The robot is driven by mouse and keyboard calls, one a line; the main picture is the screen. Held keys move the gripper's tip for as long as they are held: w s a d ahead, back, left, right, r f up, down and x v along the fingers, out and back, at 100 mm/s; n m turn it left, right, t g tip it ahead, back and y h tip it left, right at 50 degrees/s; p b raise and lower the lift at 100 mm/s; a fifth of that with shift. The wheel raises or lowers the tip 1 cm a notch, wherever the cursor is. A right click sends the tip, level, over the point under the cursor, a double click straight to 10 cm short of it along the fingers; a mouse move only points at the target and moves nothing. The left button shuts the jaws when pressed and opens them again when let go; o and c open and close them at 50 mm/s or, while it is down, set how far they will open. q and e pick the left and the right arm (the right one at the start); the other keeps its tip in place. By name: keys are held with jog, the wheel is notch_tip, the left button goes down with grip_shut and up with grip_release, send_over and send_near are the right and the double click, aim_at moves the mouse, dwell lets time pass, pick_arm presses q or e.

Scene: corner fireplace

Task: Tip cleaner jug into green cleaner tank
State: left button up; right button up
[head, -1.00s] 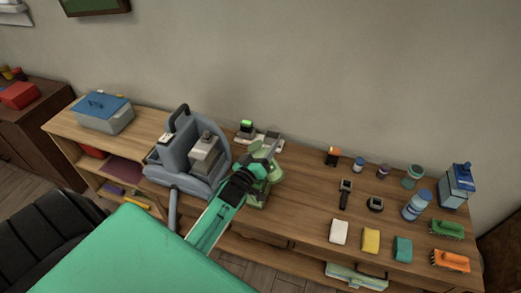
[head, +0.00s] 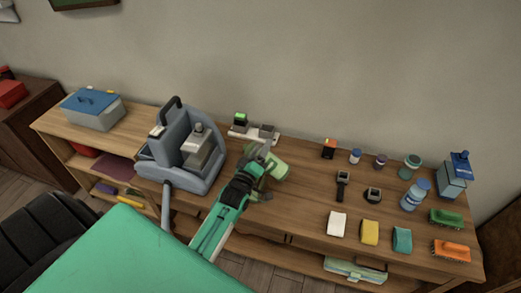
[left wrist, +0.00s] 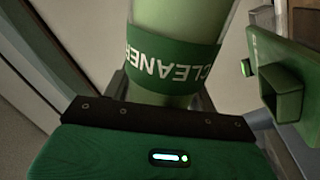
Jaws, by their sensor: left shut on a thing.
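My left gripper (head: 262,164) is shut on the pale green cleaner jug (head: 280,169). The jug looks tilted in the head view, its end pointing right. In the left wrist view, the jug's dark green band (left wrist: 172,68) carries the word CLEANER upside down. The blue-grey cleaning machine (head: 167,146) stands on the wooden bench left of my gripper, with a pale tank (head: 197,152) on it. I cannot make out a green tank on it. My right gripper is not in view.
A white base (head: 252,135) with small devices sits behind the jug. Bottles, sponges, brushes and a blue container (head: 453,179) stand on the right of the bench (head: 310,190). A grey box with a blue lid (head: 93,108) is at the left end. Bare wood lies between jug and sponges.

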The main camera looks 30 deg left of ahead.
pick_arm(q)
jog(key=shift+f+n, duration=0.1)
jog(key=shift+n, duration=0.3)
dwell(0.3)
jog(key=shift+d+f+n+y, duration=0.1)
jog(key=shift+f+n+y, duration=0.1)
jog(key=shift+n+y, duration=0.25)
dwell(0.7)
jog(key=shift+d+f+n+b, duration=0.1)
jog(key=shift+f+n+b, duration=0.25)
jog(key=shift+n, duration=0.4)
dwell(0.6)
jog(key=shift+w+d+f+n+y+b, duration=0.1)
jog(key=shift+f+n+y+b, duration=0.35)
jog(key=shift+n, duration=0.65)
jog(key=shift+f+n+y+b, duration=0.2)
jog(key=shift+f+n+b, duration=0.3)
jog(key=shift+n, duration=0.6)
dwell(2.2)
